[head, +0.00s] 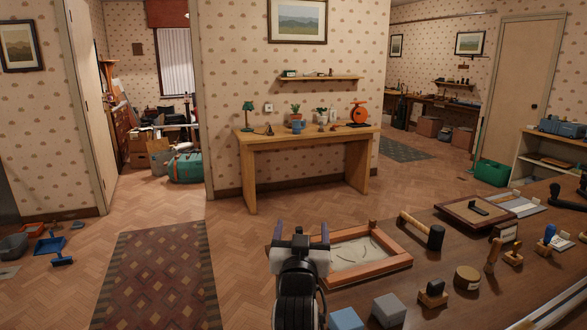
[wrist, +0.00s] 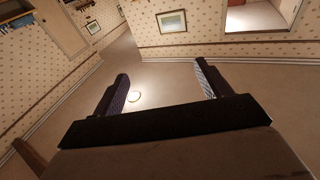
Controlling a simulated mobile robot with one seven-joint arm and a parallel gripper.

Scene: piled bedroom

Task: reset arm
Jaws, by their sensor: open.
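My gripper (head: 300,238) is at the bottom centre of the head view, at the left end of the dark wooden table (head: 455,265). Its two fingers stand apart and point away from me. In the wrist view my gripper (wrist: 161,84) is open, with nothing between the fingers. The wrist view looks past them to the patterned walls, a framed picture (wrist: 171,22) and the ceiling.
A wooden sand tray (head: 399,261) lies just right of my gripper. A mallet (head: 421,230), a round wooden box (head: 467,278), grey blocks (head: 389,309) and several stamps stand on the table. A patterned rug (head: 158,275) and open floor lie to the left. A wooden console table (head: 306,138) stands beyond.

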